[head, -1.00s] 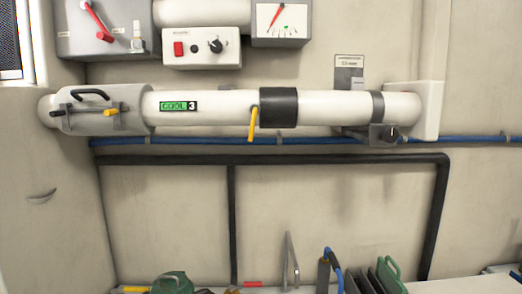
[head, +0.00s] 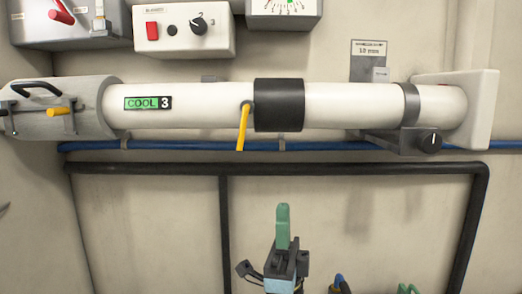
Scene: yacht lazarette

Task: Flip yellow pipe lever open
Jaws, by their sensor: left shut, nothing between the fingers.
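The yellow pipe lever (head: 242,129) hangs almost straight down, leaning slightly left, from a dark pivot on the white pipe (head: 205,105). It sits just left of a black band (head: 279,105), below and right of the COOL 3 label (head: 148,103). My left gripper (head: 283,215), with green fingertips pointing up, is shut and empty. In the picture it is below and right of the lever, apart from it.
A grey cover (head: 90,105) with a black handle and a small yellow knob is at the pipe's left end. A blue line (head: 340,146) and a black rail (head: 150,167) run below the pipe. A control box (head: 184,32) is above.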

